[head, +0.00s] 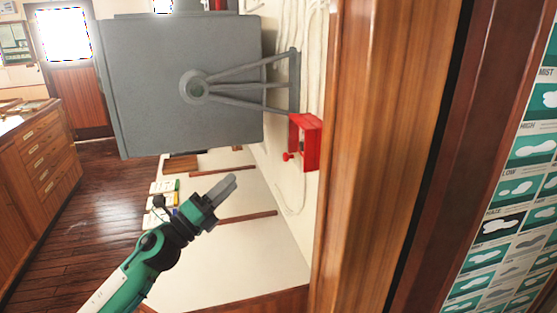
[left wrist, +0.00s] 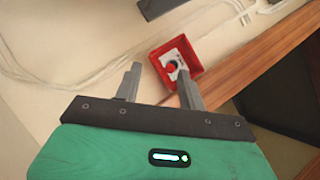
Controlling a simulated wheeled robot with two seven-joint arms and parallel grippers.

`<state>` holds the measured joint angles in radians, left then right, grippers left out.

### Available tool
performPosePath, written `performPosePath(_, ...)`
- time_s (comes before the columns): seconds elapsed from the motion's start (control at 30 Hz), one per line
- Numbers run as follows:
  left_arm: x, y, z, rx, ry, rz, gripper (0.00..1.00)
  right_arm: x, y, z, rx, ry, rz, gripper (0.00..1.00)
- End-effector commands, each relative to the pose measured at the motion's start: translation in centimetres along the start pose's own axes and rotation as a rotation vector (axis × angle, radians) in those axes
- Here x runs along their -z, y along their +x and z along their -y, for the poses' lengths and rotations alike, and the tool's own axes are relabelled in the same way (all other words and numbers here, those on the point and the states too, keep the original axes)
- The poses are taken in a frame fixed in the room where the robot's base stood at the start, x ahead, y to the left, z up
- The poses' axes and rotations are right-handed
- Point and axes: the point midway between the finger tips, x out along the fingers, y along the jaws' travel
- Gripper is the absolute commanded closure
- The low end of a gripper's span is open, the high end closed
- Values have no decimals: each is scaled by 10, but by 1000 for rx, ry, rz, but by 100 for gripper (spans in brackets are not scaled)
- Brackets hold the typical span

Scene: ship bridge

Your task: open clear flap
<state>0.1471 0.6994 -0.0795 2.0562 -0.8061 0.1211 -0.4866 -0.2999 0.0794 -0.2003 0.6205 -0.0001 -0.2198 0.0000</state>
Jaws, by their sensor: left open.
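A small red box (head: 311,146) is fixed to the cream wall, just below a grey arm bracket and beside a wooden post. In the head view a red knob (head: 287,156) sticks out on its left side. In the left wrist view the red box (left wrist: 194,54) shows a pale inner plate with a round red button (left wrist: 171,66). I cannot make out a clear flap on it. My left gripper (head: 230,185) is open and empty, left of and below the box in the head view. In the left wrist view its fingers (left wrist: 158,76) point towards the box. My right gripper is out of view.
A large grey cabinet-like unit (head: 180,85) on a bracket (head: 245,87) juts out above the box. The wooden post (head: 375,150) stands close on the right. Cables (left wrist: 60,75) run along the wall. Wooden drawers (head: 40,150) stand at far left.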

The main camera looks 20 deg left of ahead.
Motion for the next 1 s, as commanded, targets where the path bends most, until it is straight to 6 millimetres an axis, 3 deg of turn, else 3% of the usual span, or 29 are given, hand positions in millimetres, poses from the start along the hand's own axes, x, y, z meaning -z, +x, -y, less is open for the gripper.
performPosePath(0.03,-8,10,15,48,135,-83,59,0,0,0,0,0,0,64)
performPosePath(0.13,-15,19,34,117,377,-247,59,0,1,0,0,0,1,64)
performPosePath(0.4,-34,17,47,175,792,-549,59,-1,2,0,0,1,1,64)
performPosePath(0.67,-32,25,47,178,862,-611,59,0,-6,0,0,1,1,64)
performPosePath(1.0,5,82,44,180,858,-608,59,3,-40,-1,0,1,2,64)
